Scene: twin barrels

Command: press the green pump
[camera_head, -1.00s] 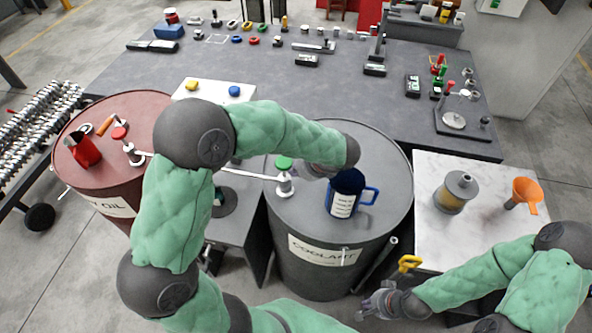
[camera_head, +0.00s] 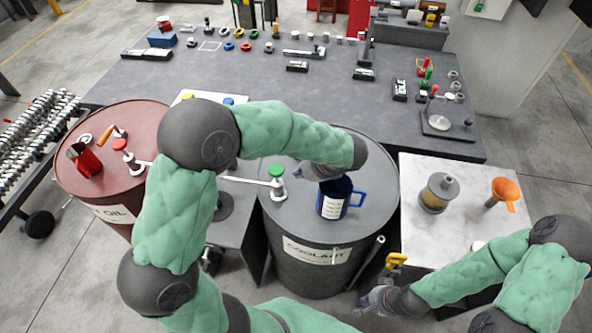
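The green pump (camera_head: 277,169), a green knob on a metal post with a long spout to the left, stands on the lid of the dark coolant barrel (camera_head: 300,210). A dark blue mug (camera_head: 333,206) with a white label stands on the same lid, to the right of the pump. My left gripper (camera_head: 312,171) is over the lid, just right of the green knob and above the mug's rim. My forearm and wrist partly hide it, so its finger opening is unclear. My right gripper (camera_head: 373,299) is low, right of the coolant barrel, away from the pump; its finger opening is unclear.
A red oil barrel (camera_head: 105,185) on the left carries a red-knobbed pump (camera_head: 119,145) and a red mug (camera_head: 85,158). A white-topped stand (camera_head: 440,237) on the right holds a filter (camera_head: 437,193) and an orange funnel (camera_head: 505,191). A yellow hook (camera_head: 396,260) is near my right gripper.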

